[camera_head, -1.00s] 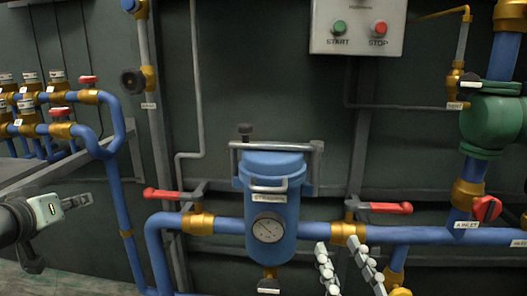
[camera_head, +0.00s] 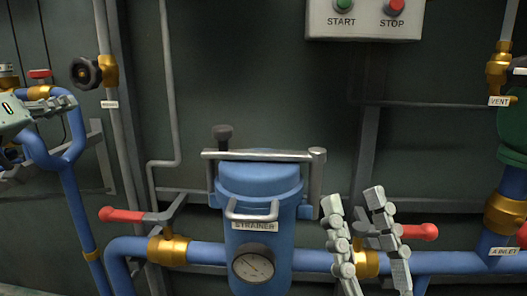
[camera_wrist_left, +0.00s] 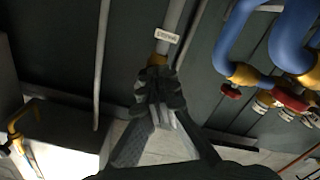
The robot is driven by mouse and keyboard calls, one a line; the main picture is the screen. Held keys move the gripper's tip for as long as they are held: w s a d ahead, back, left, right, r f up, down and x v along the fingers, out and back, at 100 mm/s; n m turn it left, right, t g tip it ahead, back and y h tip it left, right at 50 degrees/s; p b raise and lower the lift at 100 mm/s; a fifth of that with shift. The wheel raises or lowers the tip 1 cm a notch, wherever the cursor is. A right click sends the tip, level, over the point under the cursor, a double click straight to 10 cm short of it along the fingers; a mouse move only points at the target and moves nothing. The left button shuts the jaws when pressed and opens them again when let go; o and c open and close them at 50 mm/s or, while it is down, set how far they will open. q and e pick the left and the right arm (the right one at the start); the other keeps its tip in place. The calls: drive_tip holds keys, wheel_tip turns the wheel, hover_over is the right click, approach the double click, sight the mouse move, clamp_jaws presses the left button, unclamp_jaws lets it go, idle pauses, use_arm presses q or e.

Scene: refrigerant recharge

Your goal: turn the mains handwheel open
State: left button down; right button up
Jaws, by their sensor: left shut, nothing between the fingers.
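A black handwheel (camera_head: 86,72) sits on a brass valve on the grey vertical pipe at the upper left of the head view. A small label (camera_head: 109,104) hangs on the pipe just below it; its text is too small to read surely. My left gripper (camera_head: 64,103) is shut and empty, below and left of the handwheel, apparently apart from it. In the left wrist view its fingers (camera_wrist_left: 160,95) point toward the labelled pipe and cover most of the valve. I cannot tell whether they touch the wheel. My right gripper (camera_head: 354,200) is open and empty in front of the blue pipe.
A blue strainer (camera_head: 259,185) with a gauge stands in the middle. Red lever handles (camera_head: 122,215) flank it. A START/STOP box (camera_head: 366,18) is above, a green valve body (camera_head: 513,125) at right. Blue pipes (camera_head: 62,160) run close to my left gripper.

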sight(85, 74)
use_arm(q)
drive_tip(key=w+p, duration=0.4)
drive_tip(key=w, duration=0.1)
drive_tip(key=shift+d, duration=0.2)
use_arm(e)
drive_tip(key=w+f+g+h, duration=0.2)
drive_tip(key=w+f+g, duration=0.3)
drive_tip(key=f+g, duration=0.3)
wheel_tip(85, 74, down, 4)
drive_tip(key=shift+w+a+r+g+h, duration=0.1)
drive_tip(key=shift+w+a+g+h, duration=0.05)
drive_tip(key=shift+a+g+h, duration=0.2)
use_arm(q)
drive_tip(key=shift+r, duration=0.2)
use_arm(e)
drive_tip(key=shift+r, duration=0.2)
use_arm(q)
drive_tip(key=shift+a+r, duration=0.1)
use_arm(e)
drive_tip(key=shift+f, duration=0.2)
